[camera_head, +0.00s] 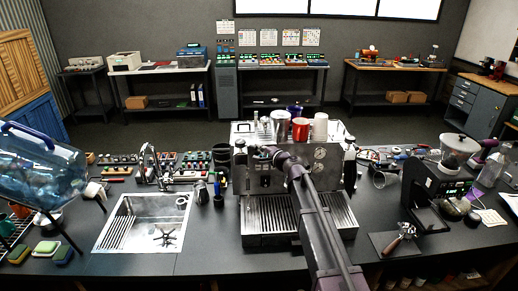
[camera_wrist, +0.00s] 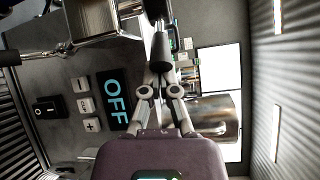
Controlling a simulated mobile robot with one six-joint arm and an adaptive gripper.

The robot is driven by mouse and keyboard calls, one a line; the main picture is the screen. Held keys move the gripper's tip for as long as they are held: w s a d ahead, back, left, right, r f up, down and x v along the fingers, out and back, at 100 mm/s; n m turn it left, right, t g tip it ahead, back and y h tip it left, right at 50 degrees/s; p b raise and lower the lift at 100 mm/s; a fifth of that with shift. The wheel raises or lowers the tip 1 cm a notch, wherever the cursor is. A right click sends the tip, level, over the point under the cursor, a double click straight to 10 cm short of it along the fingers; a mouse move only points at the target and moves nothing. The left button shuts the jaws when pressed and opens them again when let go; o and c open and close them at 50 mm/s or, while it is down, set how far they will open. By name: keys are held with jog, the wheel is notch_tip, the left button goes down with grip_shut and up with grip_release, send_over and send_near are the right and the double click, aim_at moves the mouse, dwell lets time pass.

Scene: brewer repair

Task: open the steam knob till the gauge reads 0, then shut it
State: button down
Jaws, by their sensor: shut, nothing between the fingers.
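The espresso machine (camera_head: 250,205) stands mid-bench with a drip tray at its front. A small round dial (camera_head: 320,154), perhaps the gauge, is on its front right; its reading is too small to tell. In the wrist view, my gripper's fingers (camera_wrist: 159,85) are shut and empty. A black cylindrical part (camera_wrist: 160,50), perhaps the steam knob, shows at their tips; contact cannot be told. An OFF display (camera_wrist: 115,100) and buttons (camera_wrist: 84,95) are beside the fingers.
Cups (camera_head: 300,128) stand on the machine's top. A sink (camera_head: 140,225) and tilted water bottle (camera_head: 45,165) are at left. A grinder (camera_head: 440,185) and portafilter (camera_head: 403,235) are at right. In the wrist view, a metal cylinder (camera_wrist: 215,115) is right of the fingers.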

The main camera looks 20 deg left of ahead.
jog(key=shift+s+m+t+h, duration=0.4)
jog(key=shift+s+m+t, duration=0.1)
jog(key=shift+t, duration=0.1)
jog(key=shift+m+t+h, duration=0.6)
jog(key=shift+t, duration=0.1)
jog(key=shift+s+a, duration=0.6)
jog(key=shift+s, duration=0.25)
jog(key=shift+s+a, duration=0.65)
jog(key=shift+s, duration=0.2)
jog(key=shift+s+a, duration=0.6)
jog(key=shift+s, duration=0.25)
jog(key=shift+s+a, duration=0.1)
jog(key=shift+a, duration=0.05)
jog(key=shift+f, duration=0.1)
jog(key=d, duration=0.4)
jog(key=s, duration=0.8)
jog(key=shift+s+d, duration=0.15)
